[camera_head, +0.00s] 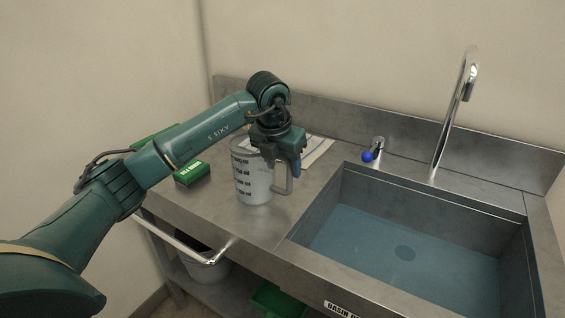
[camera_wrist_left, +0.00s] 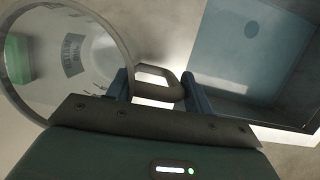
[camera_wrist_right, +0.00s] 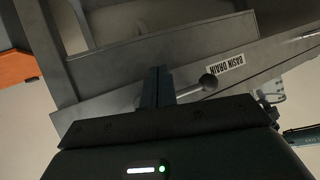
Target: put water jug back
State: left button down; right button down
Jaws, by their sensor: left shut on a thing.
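The water jug (camera_head: 252,178) is a clear measuring jug with dark markings and a handle on its right side. It stands upright on the steel counter left of the basin, or just over it; I cannot tell which. My left gripper (camera_head: 290,163) comes from above and is shut on the jug's handle (camera_head: 284,180). In the left wrist view the handle (camera_wrist_left: 158,84) sits between the two fingers (camera_wrist_left: 157,90), with the jug's round rim (camera_wrist_left: 128,45) at the left. My right gripper (camera_wrist_right: 158,86) shows only in its own wrist view, fingers together, near a lever under the "BASIN DRAIN" label.
The basin (camera_head: 335,200) holds bluish water. A faucet (camera_head: 455,110) and a blue-knobbed tap (camera_head: 368,156) stand behind it. A green box (camera_head: 192,174) and a paper sheet (camera_head: 318,150) lie on the counter. A bucket (camera_head: 205,268) stands on the shelf below. The drain lever (camera_wrist_right: 207,83) sticks out.

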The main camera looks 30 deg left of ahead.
pick_arm(q)
jog(key=shift+f, duration=0.1)
jog(key=c, duration=0.6)
grip_release()
jog(key=v, duration=1.2)
jog(key=shift+r, duration=0.2)
jog(key=shift+s+f, duration=0.1)
